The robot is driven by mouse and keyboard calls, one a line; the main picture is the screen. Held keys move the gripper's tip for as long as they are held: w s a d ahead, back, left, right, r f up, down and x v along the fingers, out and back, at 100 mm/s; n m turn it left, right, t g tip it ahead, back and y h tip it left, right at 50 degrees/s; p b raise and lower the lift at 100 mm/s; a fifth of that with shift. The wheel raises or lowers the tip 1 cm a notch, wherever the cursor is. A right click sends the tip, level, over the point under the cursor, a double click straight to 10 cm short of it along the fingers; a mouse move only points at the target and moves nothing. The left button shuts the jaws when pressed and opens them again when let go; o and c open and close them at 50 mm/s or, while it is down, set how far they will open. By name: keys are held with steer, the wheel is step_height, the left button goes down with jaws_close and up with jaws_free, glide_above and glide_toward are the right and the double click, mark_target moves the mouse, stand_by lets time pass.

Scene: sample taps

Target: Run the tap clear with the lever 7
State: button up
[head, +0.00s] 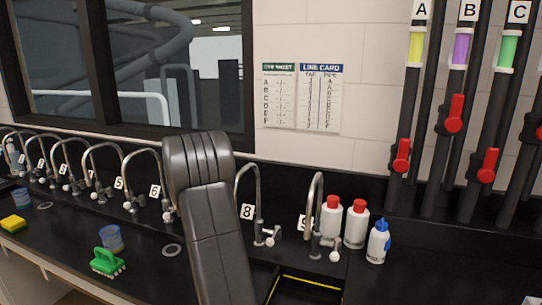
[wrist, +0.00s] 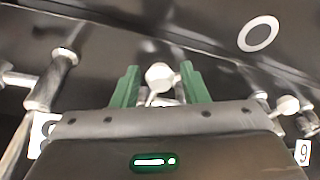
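The lever 7 is hidden behind my arm in the head view. In the wrist view a lever with a round pale knob (wrist: 159,76) stands between two neighbouring taps, and by its place it appears to be lever 7. My gripper (wrist: 158,82) has two green fingers, one on each side of this knob. The fingers are apart, with a gap visible on both sides, so it is open and not closed on the knob. The lower part of the lever is hidden by the gripper body. The gripper itself is hidden in the head view.
Tap 6 (head: 164,175) and tap 8 (head: 259,205) flank my arm closely. White bottles with red caps (head: 355,226) and a blue-capped bottle (head: 378,243) stand right. A green brush (head: 108,262), blue cup (head: 111,239) and yellow sponge (head: 13,224) lie left. A sink opening (head: 300,292) is in front.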

steer(key=p+v, duration=0.3)
steer(key=v, duration=0.4)
steer(key=shift+r+p, duration=0.25)
steer(key=shift+p, duration=0.05)
steer(key=shift+s, duration=0.15)
